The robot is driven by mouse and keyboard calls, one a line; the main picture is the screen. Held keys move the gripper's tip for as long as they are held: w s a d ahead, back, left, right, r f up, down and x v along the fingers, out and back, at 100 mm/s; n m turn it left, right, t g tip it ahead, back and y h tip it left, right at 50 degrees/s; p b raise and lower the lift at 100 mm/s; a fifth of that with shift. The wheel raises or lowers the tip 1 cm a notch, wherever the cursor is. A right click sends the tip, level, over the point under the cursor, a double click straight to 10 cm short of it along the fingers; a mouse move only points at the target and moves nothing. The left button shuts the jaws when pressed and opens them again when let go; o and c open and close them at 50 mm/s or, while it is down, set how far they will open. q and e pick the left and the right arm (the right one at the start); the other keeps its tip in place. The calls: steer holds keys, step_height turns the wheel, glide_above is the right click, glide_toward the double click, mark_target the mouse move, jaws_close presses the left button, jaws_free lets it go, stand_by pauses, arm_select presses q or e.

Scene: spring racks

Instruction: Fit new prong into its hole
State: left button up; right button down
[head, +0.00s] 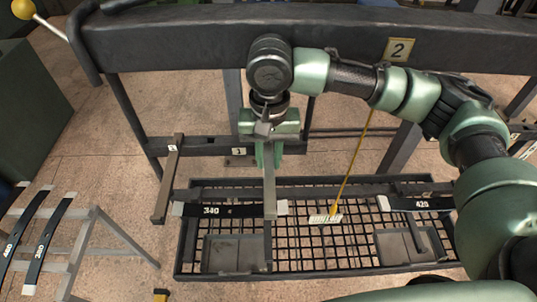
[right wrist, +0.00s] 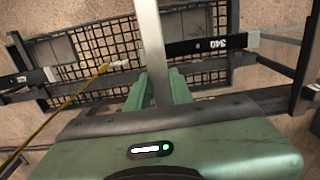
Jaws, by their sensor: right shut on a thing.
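My right gripper (head: 269,153) is in front of the rack's lower bar (head: 205,146), with its fingers pointing down in the head view. It is shut on a grey metal bar, the prong (head: 269,190), which also shows in the right wrist view (right wrist: 152,45) rising from between the green fingers (right wrist: 158,88). In the head view the prong overlaps the black leaf spring marked 340 (head: 235,210); I cannot tell whether they touch. A plate marked 3 (head: 238,151) is left of the gripper. No hole is visible. My left gripper is not in view.
Another prong (head: 167,180) projects from the bar at left. A spring marked 420 (head: 415,203) is at right. A mesh platform (head: 300,262) lies below; a yellow strap with a white tag (head: 325,218) hangs over it. A trestle with springs (head: 90,235) stands left.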

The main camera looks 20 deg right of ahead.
steer(key=shift+f, duration=0.8)
